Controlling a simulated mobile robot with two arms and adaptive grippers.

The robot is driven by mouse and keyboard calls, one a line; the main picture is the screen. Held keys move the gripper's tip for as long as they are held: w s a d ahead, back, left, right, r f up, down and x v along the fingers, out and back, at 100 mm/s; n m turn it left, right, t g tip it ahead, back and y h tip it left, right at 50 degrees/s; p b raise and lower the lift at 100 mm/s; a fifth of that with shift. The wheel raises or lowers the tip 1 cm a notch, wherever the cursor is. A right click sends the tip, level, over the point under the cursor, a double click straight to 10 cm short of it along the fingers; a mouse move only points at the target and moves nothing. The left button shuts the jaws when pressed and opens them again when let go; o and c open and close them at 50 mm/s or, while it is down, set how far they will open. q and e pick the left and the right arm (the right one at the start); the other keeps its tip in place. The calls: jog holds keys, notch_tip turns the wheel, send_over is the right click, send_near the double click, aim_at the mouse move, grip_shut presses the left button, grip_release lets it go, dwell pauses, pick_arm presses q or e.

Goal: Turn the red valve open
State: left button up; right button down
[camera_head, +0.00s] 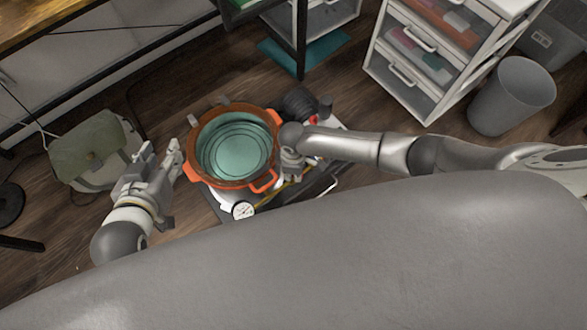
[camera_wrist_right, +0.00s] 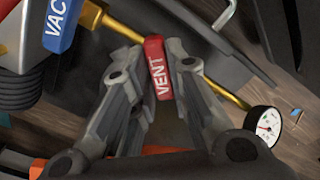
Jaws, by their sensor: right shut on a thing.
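The red valve handle (camera_wrist_right: 158,70), lettered VENT, sits on a brass pipe in the right wrist view. My right gripper (camera_wrist_right: 160,84) has its two fingers on either side of this handle and is shut on it. In the head view my right gripper (camera_head: 292,168) is beside the orange pot, and the handle cannot be made out there. My left gripper (camera_head: 160,158) is open and empty, to the left of the pot.
A blue handle lettered VAC (camera_wrist_right: 60,24) is on the same pipework. A pressure gauge (camera_wrist_right: 265,125) is at the pipe's right end. The orange pot (camera_head: 196,177) stands close between my grippers. A green bag (camera_head: 88,148), white drawers (camera_head: 405,78) and a grey bin (camera_head: 508,98) stand around.

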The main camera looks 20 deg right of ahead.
jog(key=n+p, duration=0.1)
jog(key=n, duration=0.5)
jog(key=shift+r+p, duration=0.1)
jog(key=shift+p, duration=0.3)
pick_arm(q)
jog(key=s+a+f+g, duration=0.2)
jog(key=s+f+g, duration=0.1)
jog(key=s, duration=0.2)
jog(key=s+a+f+g+y, duration=0.1)
jog(key=s+f+g, duration=0.2)
jog(key=s, duration=0.2)
jog(key=shift+s+a+f+g+y, duration=0.15)
jog(key=shift+s+a+g+y, duration=0.15)
jog(key=shift+s+a, duration=0.1)
pick_arm(e)
jog(key=shift+a+n, duration=0.1)
jog(key=shift+n, duration=1.4)
jog(key=c, duration=1.4)
grip_release()
notch_tip(320, 180, up, 12)
jog(key=shift+f, duration=0.1)
